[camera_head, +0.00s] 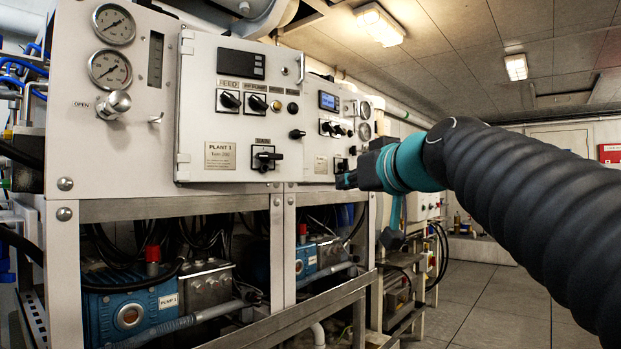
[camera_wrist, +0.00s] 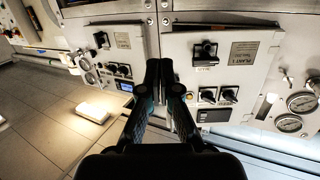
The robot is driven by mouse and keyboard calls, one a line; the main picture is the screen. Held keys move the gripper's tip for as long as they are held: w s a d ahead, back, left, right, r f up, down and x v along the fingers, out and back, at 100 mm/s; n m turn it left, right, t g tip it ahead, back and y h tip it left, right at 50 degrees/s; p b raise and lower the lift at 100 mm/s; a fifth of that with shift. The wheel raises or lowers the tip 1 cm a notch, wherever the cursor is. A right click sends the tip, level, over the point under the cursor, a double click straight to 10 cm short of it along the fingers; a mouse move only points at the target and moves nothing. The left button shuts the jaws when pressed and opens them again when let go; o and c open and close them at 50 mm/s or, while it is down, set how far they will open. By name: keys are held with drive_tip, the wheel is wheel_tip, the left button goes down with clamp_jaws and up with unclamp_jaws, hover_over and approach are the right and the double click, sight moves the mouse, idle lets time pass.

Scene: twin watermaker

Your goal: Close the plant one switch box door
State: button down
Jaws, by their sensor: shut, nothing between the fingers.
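The plant one switch box door (camera_head: 206,125) is a light grey panel with a PLANT 1 plate, a small display and several black rotary switches. Its hinges show at its left edge and a small handle (camera_head: 300,68) at its upper right. My gripper (camera_head: 345,181) is shut and empty, right of the door's lower right corner in the head view. In the wrist view, the door (camera_wrist: 262,50) appears upside down on the right, and my fingertips (camera_wrist: 159,66) overlap the area by its edge.
A second panel (camera_head: 320,165) with a blue-lit display is right of the door. Gauges and a knob (camera_head: 114,104) are on the left. Blue pumps (camera_head: 130,310) sit in the frame below. Open floor (camera_head: 490,300) lies to the right.

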wheel_tip(320, 180, up, 4)
drive_tip(key=w+t+y, duration=0.1)
drive_tip(key=p, duration=0.3)
approach(301, 162)
drive_tip(key=shift+n, duration=0.4)
drive_tip(key=x, duration=0.7)
drive_tip(key=shift+w, duration=0.1)
drive_tip(key=shift+a, duration=0.1)
